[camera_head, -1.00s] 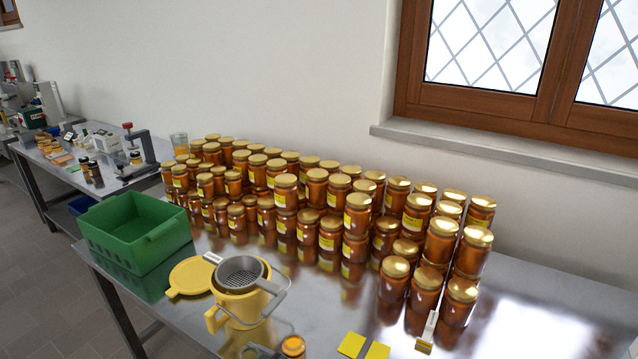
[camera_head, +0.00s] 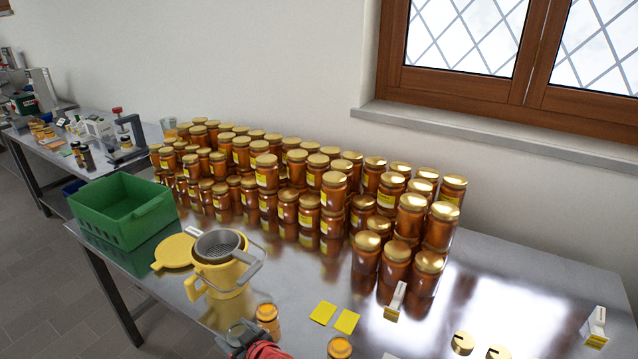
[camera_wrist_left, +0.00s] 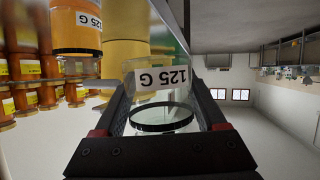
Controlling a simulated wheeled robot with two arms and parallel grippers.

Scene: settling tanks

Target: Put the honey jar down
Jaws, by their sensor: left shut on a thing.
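My left gripper (camera_head: 240,334) is at the front edge of the steel table, arm coming in from below. In the left wrist view its black fingers (camera_wrist_left: 161,92) are shut on a clear glass jar (camera_wrist_left: 152,79) with a white "125 G" label, upside down in the picture, and a dark ring. No honey shows in it. Whether it touches the table is not clear. An amber honey jar (camera_head: 267,318) stands just right of the gripper; a jar with a 125 G label (camera_wrist_left: 76,35) shows left of the held one in the wrist view. My right gripper is not in view.
A yellow pail with a strainer (camera_head: 222,276) and a green crate (camera_head: 122,214) stand behind and left. Many honey jars (camera_head: 300,185) are stacked at the back. Yellow cards (camera_head: 322,313) and another jar (camera_head: 340,347) lie to the right. Bare steel (camera_head: 510,280) is at right.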

